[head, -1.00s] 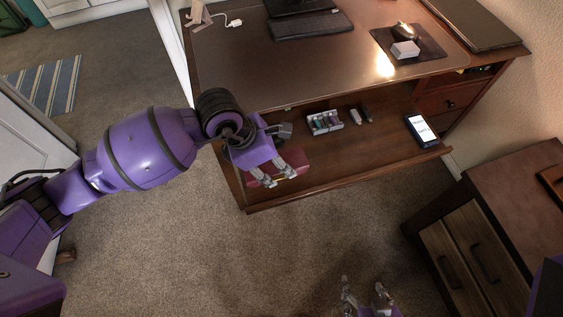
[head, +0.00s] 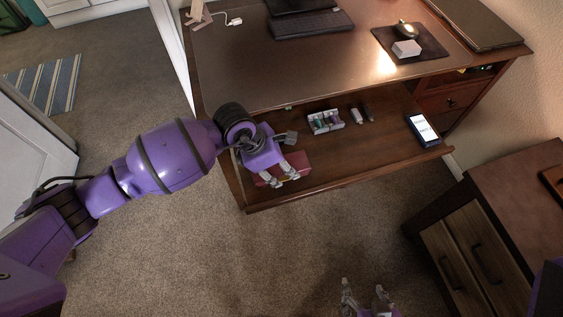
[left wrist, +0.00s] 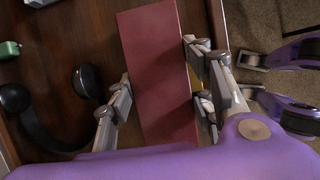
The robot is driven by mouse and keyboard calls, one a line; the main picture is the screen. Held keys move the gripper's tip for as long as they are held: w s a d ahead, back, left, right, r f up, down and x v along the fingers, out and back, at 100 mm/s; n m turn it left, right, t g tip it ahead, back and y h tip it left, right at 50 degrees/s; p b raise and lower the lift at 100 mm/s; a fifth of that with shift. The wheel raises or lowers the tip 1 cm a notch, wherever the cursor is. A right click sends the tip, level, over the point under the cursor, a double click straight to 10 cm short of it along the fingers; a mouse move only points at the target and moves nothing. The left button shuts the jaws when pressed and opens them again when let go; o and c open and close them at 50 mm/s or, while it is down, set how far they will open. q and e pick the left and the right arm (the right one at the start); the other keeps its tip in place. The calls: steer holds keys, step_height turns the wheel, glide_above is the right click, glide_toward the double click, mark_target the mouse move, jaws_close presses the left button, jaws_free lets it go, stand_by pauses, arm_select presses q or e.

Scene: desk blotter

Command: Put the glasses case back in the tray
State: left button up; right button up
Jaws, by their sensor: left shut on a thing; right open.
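The glasses case (head: 296,163) is a dark red, oblong box. My left gripper (head: 278,179) is shut on it, with fingers on both long sides. The left wrist view shows the case (left wrist: 158,70) between the fingers (left wrist: 160,100). The case is over the left front part of the brown wooden pull-out tray (head: 345,163) under the desk top. I cannot tell whether it touches the tray. My right gripper (head: 367,300) is open and empty over the carpet at the bottom of the head view.
On the tray lie a white holder with small coloured items (head: 325,122), small sticks (head: 357,115) and a phone (head: 423,129). A black curved object (left wrist: 45,125) with round ends is left of the case. The tray's middle front is clear. A cabinet (head: 490,225) stands right.

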arm_select(q)
steer(key=o, duration=1.3)
